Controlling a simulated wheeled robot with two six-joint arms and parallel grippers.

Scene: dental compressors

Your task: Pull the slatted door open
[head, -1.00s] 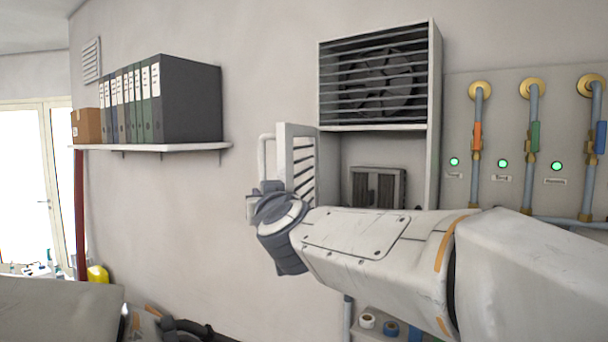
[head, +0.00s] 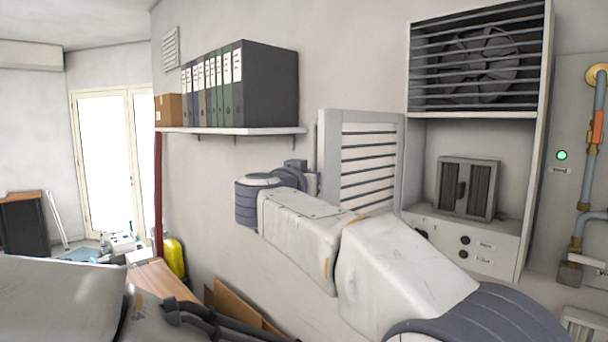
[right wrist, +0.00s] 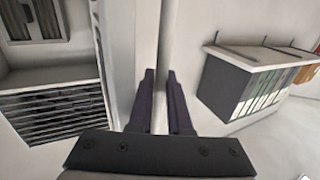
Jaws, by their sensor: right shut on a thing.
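The slatted door (head: 368,160) is a pale panel with horizontal slats. In the head view it stands swung out to the left of the open lower compartment (head: 430,145) of the wall cabinet. My right gripper (head: 311,182) is at the door's left edge, largely hidden behind my wrist. In the right wrist view my right gripper (right wrist: 161,75) has its dark fingers on both sides of a pale upright handle bar (right wrist: 165,35), shut on it. The door's pale edge (right wrist: 118,50) runs beside the bar.
A fan behind a louvred grille (head: 480,60) fills the cabinet's top. A small dark-fronted unit (head: 467,188) and a panel with knobs (head: 480,248) are inside below. A shelf (head: 230,131) with binders (head: 265,85) is left of the door. Pipes (head: 598,120) run at right.

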